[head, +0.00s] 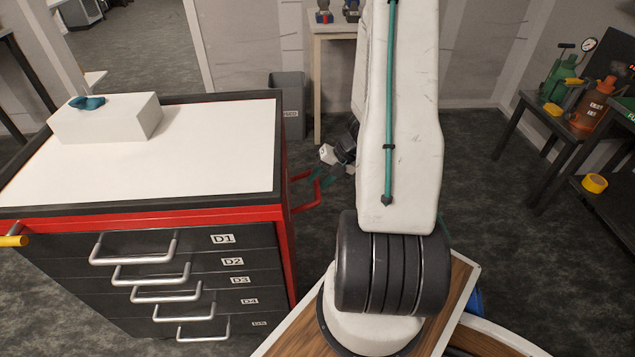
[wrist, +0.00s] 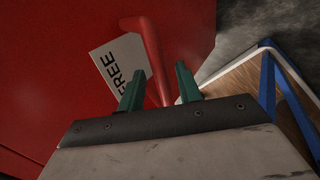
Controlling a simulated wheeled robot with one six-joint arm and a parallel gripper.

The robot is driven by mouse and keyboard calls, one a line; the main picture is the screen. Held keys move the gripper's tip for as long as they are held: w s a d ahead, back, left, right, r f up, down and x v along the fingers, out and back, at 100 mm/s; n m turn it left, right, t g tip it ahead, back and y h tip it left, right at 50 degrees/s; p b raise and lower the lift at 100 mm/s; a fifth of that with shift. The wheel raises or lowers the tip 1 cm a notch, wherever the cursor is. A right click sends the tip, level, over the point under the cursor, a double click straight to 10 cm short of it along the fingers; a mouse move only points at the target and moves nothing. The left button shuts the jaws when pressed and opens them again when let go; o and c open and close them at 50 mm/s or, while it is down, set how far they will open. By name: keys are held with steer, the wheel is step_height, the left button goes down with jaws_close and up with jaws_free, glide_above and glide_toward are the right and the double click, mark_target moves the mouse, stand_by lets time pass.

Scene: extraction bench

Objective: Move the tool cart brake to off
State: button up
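The tool cart (head: 287,220) stands at left in the head view, with a red frame and dark drawers. In the wrist view a red brake lever (wrist: 147,45) lies against the cart's red side panel (wrist: 60,60). In the head view my gripper (head: 325,173) is at the cart's right side, partly hidden by my arm.
A white box (head: 105,122) with a teal item stands on the cart top. A grey bin (head: 288,100) and a workbench (head: 317,85) are behind.

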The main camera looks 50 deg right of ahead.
steer(key=v, duration=0.6)
stand_by(0.5)
steer(key=s+a+r+m+g+h, duration=0.1)
steer(key=s+a+r+m, duration=0.3)
steer(key=a+r+m, duration=0.5)
steer(key=s+a+r+m+g+h, duration=0.1)
steer(key=s+a+r+m, duration=0.3)
steer(key=a+r+m, duration=0.5)
steer(key=s+a+r+m+g+h, duration=0.1)
steer(key=s+a+r+m, duration=0.3)
steer(key=a+r+m, duration=0.4)
steer(key=a+r+h, duration=0.1)
steer(key=a+r, duration=0.2)
steer(key=a, duration=0.1)
steer(key=shift+s+r+m+g+h, duration=0.15)
steer(key=shift+r+m+g+h, duration=0.15)
steer(key=shift+r+m+h, duration=0.1)
